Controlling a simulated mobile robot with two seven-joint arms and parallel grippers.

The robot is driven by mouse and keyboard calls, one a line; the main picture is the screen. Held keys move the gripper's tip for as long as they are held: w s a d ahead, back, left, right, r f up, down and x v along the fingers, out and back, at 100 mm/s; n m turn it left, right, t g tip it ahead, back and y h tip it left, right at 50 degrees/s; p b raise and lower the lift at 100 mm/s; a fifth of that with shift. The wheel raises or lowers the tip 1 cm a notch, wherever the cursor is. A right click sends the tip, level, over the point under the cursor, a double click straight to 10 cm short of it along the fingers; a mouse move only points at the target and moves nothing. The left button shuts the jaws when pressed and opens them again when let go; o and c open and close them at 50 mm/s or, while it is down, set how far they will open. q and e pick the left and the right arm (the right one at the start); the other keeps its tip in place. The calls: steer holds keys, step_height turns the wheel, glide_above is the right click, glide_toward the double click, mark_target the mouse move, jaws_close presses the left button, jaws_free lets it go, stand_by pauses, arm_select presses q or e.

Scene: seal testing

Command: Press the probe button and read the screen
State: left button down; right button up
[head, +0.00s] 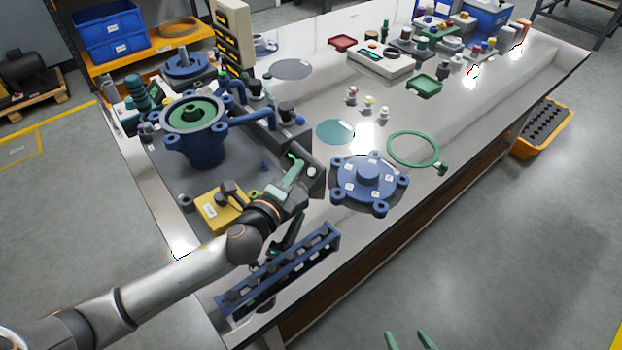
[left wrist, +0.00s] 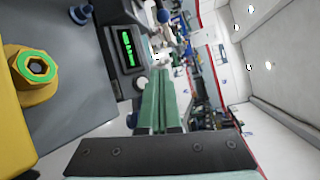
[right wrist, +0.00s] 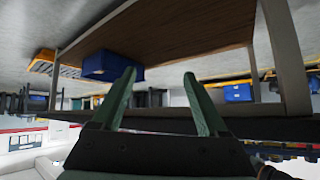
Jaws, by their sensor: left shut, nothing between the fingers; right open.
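The dark screen box (head: 305,158) stands on the bench left of the blue flange cover. Its lit green screen (left wrist: 128,48) shows in the left wrist view, turned sideways and too small to read. A pale round button (head: 311,171) sits on the box; it also shows in the left wrist view (left wrist: 141,82). My left gripper (head: 293,162) is shut and empty, its green fingertips close by the box. In the left wrist view the fingertips (left wrist: 160,72) lie just beside the button; contact cannot be told. My right gripper (head: 411,338) is open and empty, off the bench's front side.
A blue flange cover (head: 368,178) and a green ring (head: 413,149) lie right of the box. A yellow block (head: 218,211) and a blue rack (head: 280,272) stand near my left arm. A blue valve body (head: 205,148) stands behind. In the right wrist view, the table underside (right wrist: 170,35) is close.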

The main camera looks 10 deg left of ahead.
mark_target(312, 172)
arm_select(q)
steer(key=shift+w+d+f+b, duration=0.4)
steer(key=shift+w+f, duration=0.1)
steer(key=shift+f, duration=0.25)
steer(key=shift+w+d+f, duration=0.2)
arm_select(e)
steer(key=shift+w+a+f, duration=0.3)
steer(key=shift+w+a, duration=0.05)
steer(key=shift+a, duration=0.05)
steer(key=shift+s+f, duration=0.1)
steer(key=shift+s, duration=0.1)
stand_by(0.7)
arm_select(q)
steer(key=shift+f, duration=0.1)
arm_select(e)
steer(key=shift+f, duration=0.1)
arm_select(q)
steer(key=shift+w+d+f+b, duration=0.15)
steer(key=shift+w+f+b, duration=0.05)
steer(key=shift+w+b, duration=0.1)
arm_select(e)
steer(key=shift+f, duration=0.1)
